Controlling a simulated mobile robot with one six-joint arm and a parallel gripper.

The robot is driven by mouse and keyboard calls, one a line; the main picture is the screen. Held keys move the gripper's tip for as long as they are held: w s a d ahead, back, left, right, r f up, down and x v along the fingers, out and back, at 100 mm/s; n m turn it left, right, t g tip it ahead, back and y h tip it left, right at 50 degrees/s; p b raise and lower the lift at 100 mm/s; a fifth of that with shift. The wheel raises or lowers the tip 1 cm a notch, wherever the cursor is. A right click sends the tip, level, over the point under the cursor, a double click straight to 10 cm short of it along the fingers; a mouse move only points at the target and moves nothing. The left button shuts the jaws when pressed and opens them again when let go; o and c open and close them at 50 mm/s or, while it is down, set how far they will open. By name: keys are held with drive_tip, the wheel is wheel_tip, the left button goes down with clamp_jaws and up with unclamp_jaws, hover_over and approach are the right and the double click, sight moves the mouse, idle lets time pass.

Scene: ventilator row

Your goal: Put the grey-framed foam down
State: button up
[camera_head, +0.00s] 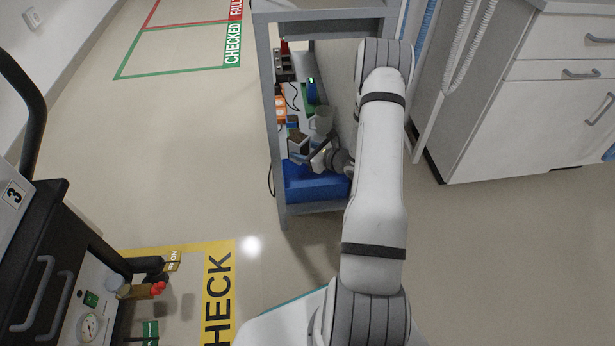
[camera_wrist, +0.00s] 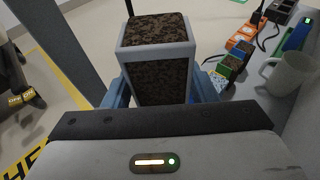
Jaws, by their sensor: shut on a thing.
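The grey-framed foam (camera_wrist: 158,78) is a block with a light grey frame and dark brown speckled foam faces. In the wrist view it stands between the blue fingers of my gripper (camera_wrist: 160,92), which is shut on it. In the head view my gripper (camera_head: 324,156) reaches into the grey cart, above the blue bin, and the foam (camera_head: 298,143) shows small at its tip. Whether the underside of the foam touches anything is hidden.
On the cart shelf, a white mug (camera_wrist: 287,74) stands to the right of the foam. Small green- and blue-framed blocks (camera_wrist: 236,54), an orange box (camera_wrist: 241,36) and cables lie beyond. A blue bin (camera_head: 315,184) fills the near end. A grey post (camera_head: 271,125) bounds the left.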

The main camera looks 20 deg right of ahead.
drive_tip(key=shift+w+f, duration=0.15)
drive_tip(key=shift+f, duration=0.2)
wheel_tip(320, 180, down, 9)
drive_tip(key=b, duration=0.4)
drive_tip(key=shift+w+f, duration=0.1)
drive_tip(key=shift+f+b, duration=0.65)
drive_tip(key=shift+b, duration=0.1)
drive_tip(key=shift+r, duration=0.1)
drive_tip(key=o, duration=1.1)
drive_tip(key=shift+c, duration=0.2)
